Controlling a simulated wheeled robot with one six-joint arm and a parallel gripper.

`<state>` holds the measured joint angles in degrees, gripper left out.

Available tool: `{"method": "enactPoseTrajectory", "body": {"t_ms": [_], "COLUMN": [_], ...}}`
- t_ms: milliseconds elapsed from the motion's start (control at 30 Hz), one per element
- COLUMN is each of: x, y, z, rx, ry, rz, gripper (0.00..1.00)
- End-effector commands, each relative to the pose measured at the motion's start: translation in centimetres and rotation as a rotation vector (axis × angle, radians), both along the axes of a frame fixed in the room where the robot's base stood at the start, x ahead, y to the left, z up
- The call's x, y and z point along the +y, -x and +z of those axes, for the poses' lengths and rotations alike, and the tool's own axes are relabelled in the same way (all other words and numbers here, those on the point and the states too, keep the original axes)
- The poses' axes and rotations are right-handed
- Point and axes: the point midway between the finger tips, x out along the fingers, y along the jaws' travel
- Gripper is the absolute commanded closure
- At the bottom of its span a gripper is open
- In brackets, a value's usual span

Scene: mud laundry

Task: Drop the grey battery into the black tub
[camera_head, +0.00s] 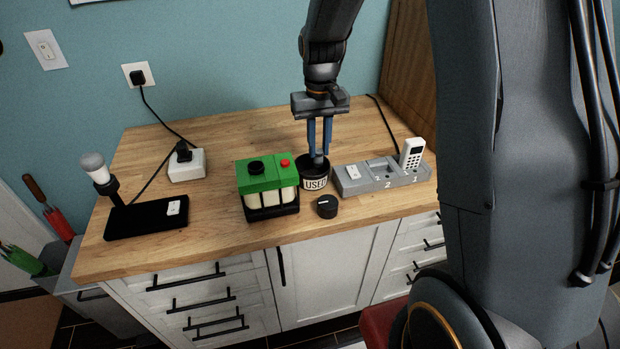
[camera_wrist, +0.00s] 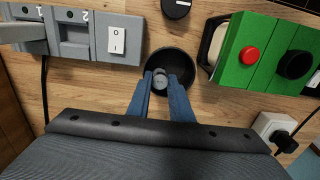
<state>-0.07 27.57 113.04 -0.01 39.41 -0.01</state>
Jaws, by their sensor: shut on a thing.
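The black tub (camera_head: 314,182), labelled "USED", stands on the wooden counter between the green box and the grey dock. It also shows in the wrist view (camera_wrist: 190,66). My gripper (camera_head: 319,152) points down at the tub's mouth, its blue fingers close together. In the wrist view the fingertips (camera_wrist: 160,80) lie over the tub's opening, shut on the small grey battery (camera_wrist: 160,78). The battery is mostly hidden by the fingers and appears at or just inside the rim; its exact height I cannot tell.
A green-topped box (camera_head: 266,176) with a red button stands close left of the tub. A grey dock (camera_head: 372,178) with a switch and white handset (camera_head: 411,153) stands close right. A black knob (camera_head: 327,206) sits in front. A white plug block (camera_head: 187,165) and black pad (camera_head: 148,219) lie left.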

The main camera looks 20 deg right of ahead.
Motion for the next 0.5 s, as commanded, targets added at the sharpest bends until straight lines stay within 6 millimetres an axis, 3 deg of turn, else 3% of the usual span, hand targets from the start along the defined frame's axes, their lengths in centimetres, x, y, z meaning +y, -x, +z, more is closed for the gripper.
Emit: {"method": "enactPoseTrajectory", "body": {"t_ms": [100,367,400,500], "x": [-0.08,-0.07,-0.07,-0.06], "y": [-0.06,-0.01,-0.01,-0.01], "z": [-0.91,-0.92,-0.92,-0.92], "rx": [-0.001,-0.001,-0.001,-0.001], "ry": [0.000,0.000,0.000,0.000], "rz": [-0.002,-0.001,-0.001,-0.001], "gripper": [1.00,1.00,0.79,0.62]}}
